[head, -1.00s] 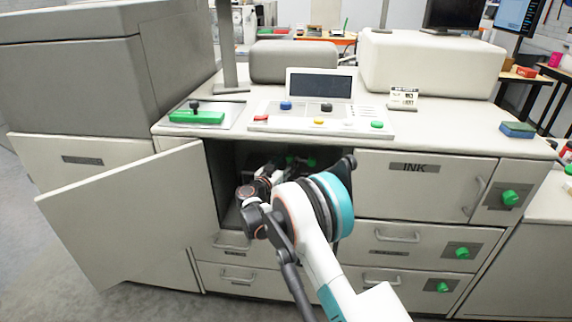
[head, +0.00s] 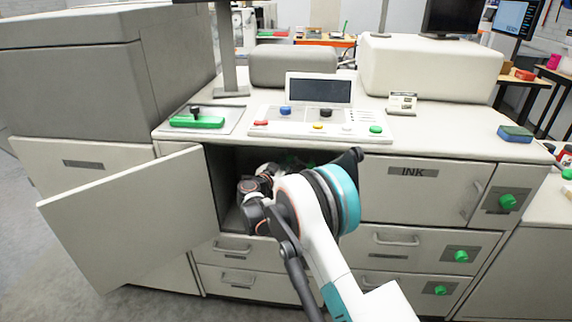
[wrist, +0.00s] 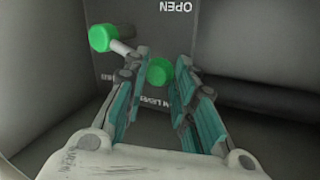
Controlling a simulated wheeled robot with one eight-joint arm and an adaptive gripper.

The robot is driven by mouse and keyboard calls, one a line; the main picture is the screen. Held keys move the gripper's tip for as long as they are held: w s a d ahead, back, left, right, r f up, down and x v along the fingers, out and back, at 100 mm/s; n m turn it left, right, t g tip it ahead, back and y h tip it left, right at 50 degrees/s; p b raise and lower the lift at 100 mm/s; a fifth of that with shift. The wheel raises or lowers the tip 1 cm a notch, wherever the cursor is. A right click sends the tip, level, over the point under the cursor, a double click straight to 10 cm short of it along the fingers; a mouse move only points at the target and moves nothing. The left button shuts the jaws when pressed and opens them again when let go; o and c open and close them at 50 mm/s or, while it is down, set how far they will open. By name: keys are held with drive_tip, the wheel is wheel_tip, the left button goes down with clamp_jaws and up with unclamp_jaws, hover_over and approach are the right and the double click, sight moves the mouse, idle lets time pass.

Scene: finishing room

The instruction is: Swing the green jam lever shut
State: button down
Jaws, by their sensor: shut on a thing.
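The green jam lever (wrist: 101,38) shows in the wrist view inside the dark compartment. It has a round green knob at upper left, a pale rod running right, and a second round green part (wrist: 160,71) between my fingers. My gripper (wrist: 162,66) has its teal-padded fingers closed in on the lever, one on each side of that green part. The exact contact is hard to see. An upside-down "OPEN" label is above, and a partly hidden lever label is below. In the head view my arm reaches into the compartment and hides the fingers and most of the lever.
The compartment door (head: 135,220) stands wide open at left. The "INK" door (head: 415,187) and drawers (head: 400,240) on the right are closed, with green knobs beside them. Compartment walls lie close around my gripper. A control panel (head: 320,121) is on top.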

drive_tip(key=shift+d+r+m+g+y+p, duration=0.15)
drive_tip(key=shift+d+r+m+p, duration=0.15)
drive_tip(key=shift+r+m, duration=0.25)
drive_tip(key=shift+d+r+m+g+y+p, duration=0.15)
drive_tip(key=shift+r+m+p, duration=0.1)
drive_tip(key=shift+r+m, duration=0.25)
drive_tip(key=shift+d+r+m+g+y+p, duration=0.3)
drive_tip(key=shift+d+r+m+y+p, duration=0.3)
drive_tip(key=shift+m, duration=0.35)
drive_tip(key=shift+r, duration=0.1)
drive_tip(key=c, duration=1.3)
unclamp_jaws()
drive_tip(key=shift+s, duration=0.1)
drive_tip(key=v, duration=1.2)
